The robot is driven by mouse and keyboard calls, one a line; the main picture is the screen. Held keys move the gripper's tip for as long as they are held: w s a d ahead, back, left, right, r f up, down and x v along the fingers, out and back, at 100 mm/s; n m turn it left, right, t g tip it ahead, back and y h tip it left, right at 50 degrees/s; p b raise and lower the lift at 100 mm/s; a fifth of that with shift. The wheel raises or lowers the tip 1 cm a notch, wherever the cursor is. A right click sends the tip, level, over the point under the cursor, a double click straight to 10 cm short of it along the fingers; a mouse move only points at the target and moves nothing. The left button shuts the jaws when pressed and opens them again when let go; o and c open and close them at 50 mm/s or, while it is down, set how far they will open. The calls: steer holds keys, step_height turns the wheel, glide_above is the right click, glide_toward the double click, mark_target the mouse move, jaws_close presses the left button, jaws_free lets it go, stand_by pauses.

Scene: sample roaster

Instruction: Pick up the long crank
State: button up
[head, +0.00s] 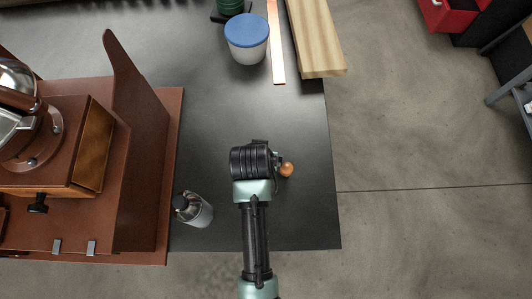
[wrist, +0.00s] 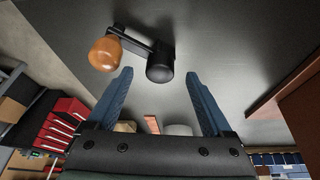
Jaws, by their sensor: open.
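The long crank (wrist: 137,40) shows in the wrist view on the dark tabletop, with a black arm, a black cylindrical hub (wrist: 160,66) and a brown wooden knob (wrist: 106,52). In the head view only its knob (head: 287,170) clearly shows, just right of my wrist; the rest is hidden under my arm. My gripper (wrist: 159,74) is open and empty, with its two blue fingers either side of the hub in the picture. The knob lies outside the left finger. I cannot tell how far the fingertips are from the crank, and no contact shows.
The brown roaster stand (head: 140,150) fills the left of the table, with a grey bottle (head: 195,210) beside it. A blue-lidded tub (head: 247,45), a copper-coloured strip (head: 276,45) and a wooden board (head: 315,40) lie at the back. The table's right edge is close to the knob.

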steer(key=x, duration=0.4)
steer(key=shift+w+b, duration=0.1)
steer(key=shift+b, duration=0.25)
jaws_close()
